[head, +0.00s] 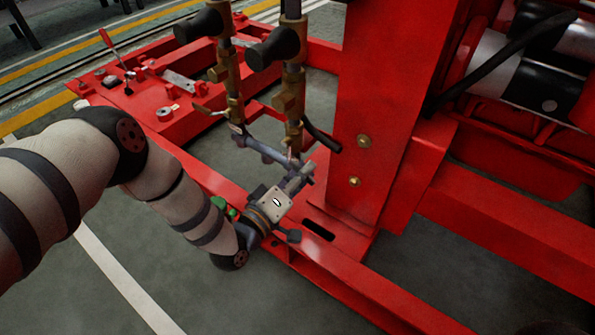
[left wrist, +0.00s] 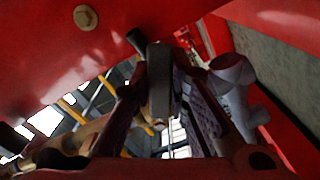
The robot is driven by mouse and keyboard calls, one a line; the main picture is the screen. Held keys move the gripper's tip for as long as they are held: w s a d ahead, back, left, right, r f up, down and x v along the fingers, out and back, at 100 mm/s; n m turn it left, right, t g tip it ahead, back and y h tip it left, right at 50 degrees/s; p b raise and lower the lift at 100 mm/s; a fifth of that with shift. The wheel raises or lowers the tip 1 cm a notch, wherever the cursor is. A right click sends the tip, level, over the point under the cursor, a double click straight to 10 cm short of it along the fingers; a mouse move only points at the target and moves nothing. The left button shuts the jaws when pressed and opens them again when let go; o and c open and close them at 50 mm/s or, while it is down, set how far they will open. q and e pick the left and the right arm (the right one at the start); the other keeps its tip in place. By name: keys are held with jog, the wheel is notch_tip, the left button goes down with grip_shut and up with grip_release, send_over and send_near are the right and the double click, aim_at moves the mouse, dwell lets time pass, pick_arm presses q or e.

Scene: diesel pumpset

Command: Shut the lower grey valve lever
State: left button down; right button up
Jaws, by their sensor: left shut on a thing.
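The grey valve lever (left wrist: 160,82) shows in the left wrist view as a dark grey bar between my fingers. My left gripper (head: 298,168) is shut on it, at the foot of the brass valve pipework and just left of the red upright. The gripper's fingers also show in the left wrist view (left wrist: 160,105). In the head view the fingers largely hide the held lever. A brass valve body (head: 288,103) stands above the gripper. A dark handle (head: 322,139) slants down to the right beside it. My right gripper is not in view.
The red upright (head: 385,110) stands close to the right of my left gripper, with the red base frame (head: 350,275) below. A grey pipe (head: 266,151) runs close on the left. Black-ended valve parts (head: 273,49) stick out above. Open floor (head: 90,290) lies at lower left.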

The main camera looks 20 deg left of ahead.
pick_arm(q)
jog(key=shift+s+d+r+n+p, duration=0.1)
jog(key=shift+d+r+n+p, duration=0.1)
jog(key=shift+r+n, duration=0.5)
jog(key=shift+s+d+r+n+p, duration=0.1)
jog(key=shift+d+r+n+p, duration=0.15)
jog(key=shift+n, duration=0.8)
jog(key=shift+s+d+r+n+p, duration=0.15)
jog(key=shift+r+n, duration=0.4)
jog(key=shift+n, duration=0.3)
jog(key=shift+w, duration=0.1)
jog(key=c, duration=1.5)
grip_release()
jog(key=shift+r, duration=0.1)
jog(key=shift+a, duration=0.1)
jog(key=v, duration=1.2)
jog(key=shift+r, duration=0.1)
